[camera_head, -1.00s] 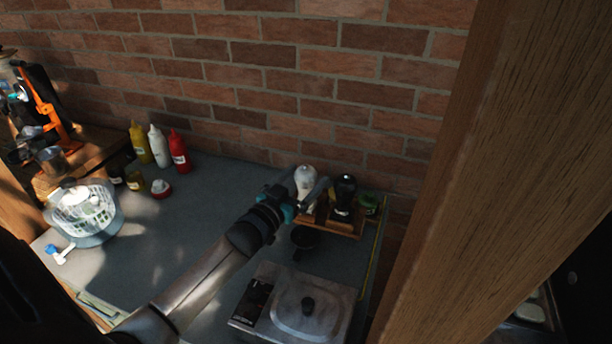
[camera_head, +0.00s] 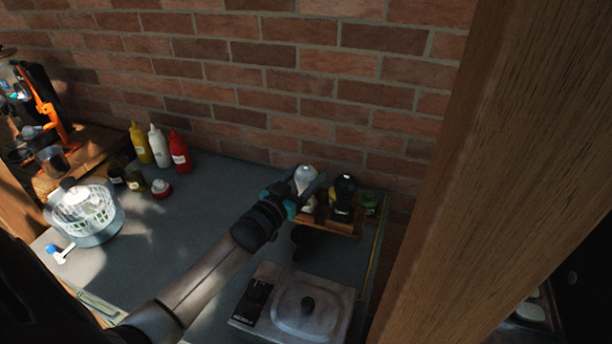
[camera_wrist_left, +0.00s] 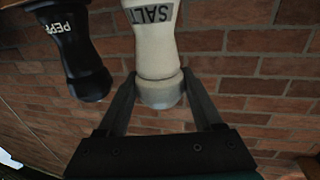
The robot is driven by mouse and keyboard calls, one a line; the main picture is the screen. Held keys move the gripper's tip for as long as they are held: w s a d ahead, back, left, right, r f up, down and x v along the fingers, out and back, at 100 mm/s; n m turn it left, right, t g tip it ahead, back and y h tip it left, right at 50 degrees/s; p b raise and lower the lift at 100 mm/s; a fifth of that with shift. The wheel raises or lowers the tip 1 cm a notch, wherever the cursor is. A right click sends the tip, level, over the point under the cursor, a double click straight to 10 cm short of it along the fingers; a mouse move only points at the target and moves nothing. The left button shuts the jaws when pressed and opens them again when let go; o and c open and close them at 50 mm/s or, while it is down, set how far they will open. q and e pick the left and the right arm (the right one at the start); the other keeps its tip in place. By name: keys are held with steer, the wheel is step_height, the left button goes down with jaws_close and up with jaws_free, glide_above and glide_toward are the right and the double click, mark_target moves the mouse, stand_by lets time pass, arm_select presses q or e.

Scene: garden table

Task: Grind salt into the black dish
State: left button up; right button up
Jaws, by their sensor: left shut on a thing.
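The white salt grinder (camera_head: 306,177) stands upright at the back of the counter, on a wooden stand (camera_head: 347,229). My left gripper (camera_head: 309,193) is shut on it; in the left wrist view, which is upside down, its fingers (camera_wrist_left: 163,95) lie on either side of the salt grinder's end (camera_wrist_left: 155,60), with the SALT label inverted. The black pepper grinder (camera_head: 344,190) stands to its right, and it also shows in the left wrist view (camera_wrist_left: 75,50). The black dish (camera_head: 302,243) sits on the counter just in front of the stand, partly hidden by my left gripper. My right gripper is not in view.
A silver lidded appliance (camera_head: 300,305) stands in front of the dish. Mustard, white and red bottles (camera_head: 179,153) stand by the brick wall. A white basket (camera_head: 82,208) is at the left. A wooden post (camera_head: 490,180) rises at the right. The middle counter is clear.

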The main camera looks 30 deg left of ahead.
arm_select(q)
steer(key=c, duration=0.4)
steer(key=shift+m+h, duration=0.6)
steer(key=shift+h, duration=0.4)
steer(key=shift+m+h+b, duration=0.3)
steer(key=shift+m+h, duration=0.4)
steer(key=shift+h, duration=0.4)
steer(key=shift+m+g+h+b, duration=0.8)
steer(key=shift+m+h+b, duration=0.45)
steer(key=shift+h, duration=0.55)
steer(key=o, duration=1.4)
steer(key=shift+s, duration=0.1)
steer(key=shift+p+v, duration=0.65)
steer(key=shift+v, duration=6.9)
